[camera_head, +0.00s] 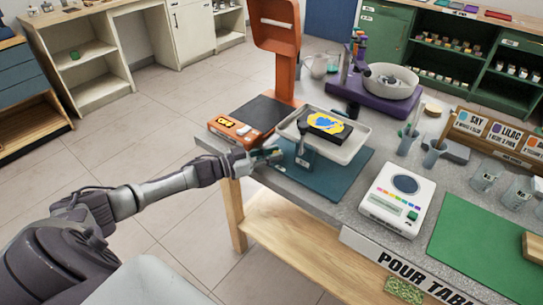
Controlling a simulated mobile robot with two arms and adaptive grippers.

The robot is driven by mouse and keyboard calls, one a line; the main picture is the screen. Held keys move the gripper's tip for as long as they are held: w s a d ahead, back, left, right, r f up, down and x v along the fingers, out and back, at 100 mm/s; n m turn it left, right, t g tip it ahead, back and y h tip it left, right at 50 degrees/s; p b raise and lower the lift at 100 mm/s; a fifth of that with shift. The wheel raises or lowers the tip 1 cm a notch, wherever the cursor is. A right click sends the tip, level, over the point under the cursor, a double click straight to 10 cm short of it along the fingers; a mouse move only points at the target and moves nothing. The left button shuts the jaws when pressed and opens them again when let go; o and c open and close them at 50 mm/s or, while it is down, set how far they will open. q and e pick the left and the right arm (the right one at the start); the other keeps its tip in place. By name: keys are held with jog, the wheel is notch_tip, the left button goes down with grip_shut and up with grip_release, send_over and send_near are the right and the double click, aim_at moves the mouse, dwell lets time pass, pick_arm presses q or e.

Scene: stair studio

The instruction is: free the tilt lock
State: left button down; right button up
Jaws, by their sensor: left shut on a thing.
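A pale tray (352,146) holds a dark slab with yellow and blue paint (327,123). It stands over a teal mat (335,178) at the left end of the pour table. A dark upright post with a round top (304,145) stands at the tray's near edge; I cannot tell whether it is the tilt lock. My left gripper (272,156) reaches in from the left, at the table's left edge, just left of the post. It is shut on a small part beside the tray, mostly hidden by the fingers. My right gripper is out of view.
An orange device (232,132) stands behind my left gripper. A purple stand with a bowl (388,84) is farther back. A white scale (397,199) and green mat (490,249) lie to the right. Several clear cups stand by the wooden rack (490,133). The floor left of the table is clear.

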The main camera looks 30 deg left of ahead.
pick_arm(q)
jog(key=c, duration=1.1)
grip_release()
jog(key=shift+w+d, duration=0.1)
jog(key=v, duration=1.2)
jog(key=shift+r, duration=0.1)
